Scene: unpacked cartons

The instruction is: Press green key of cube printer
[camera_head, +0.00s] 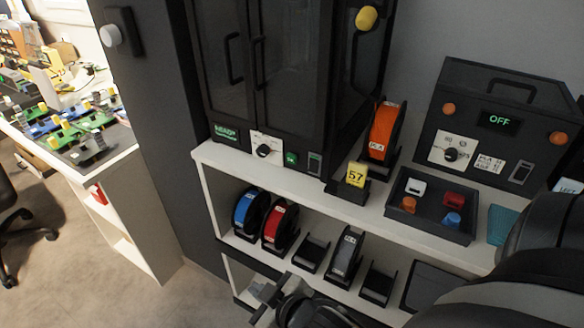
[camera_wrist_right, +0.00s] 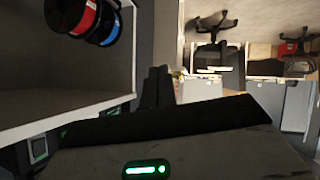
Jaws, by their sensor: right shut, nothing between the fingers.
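The cube printer (camera_head: 300,60) is a black cabinet with two doors on top of the white shelf unit. Its green key (camera_head: 291,158) sits low on the front, between a white plate with a black knob (camera_head: 264,151) and a dark switch (camera_head: 314,163). My right gripper (camera_head: 262,291) is low in front of the shelf unit, well below the green key and apart from it. It is shut and empty; its dark fingers also show in the right wrist view (camera_wrist_right: 157,88). My left gripper is not in view.
The shelf edge (camera_head: 225,158) lies between gripper and printer. Blue (camera_head: 247,210) and red (camera_head: 277,225) spools are below.

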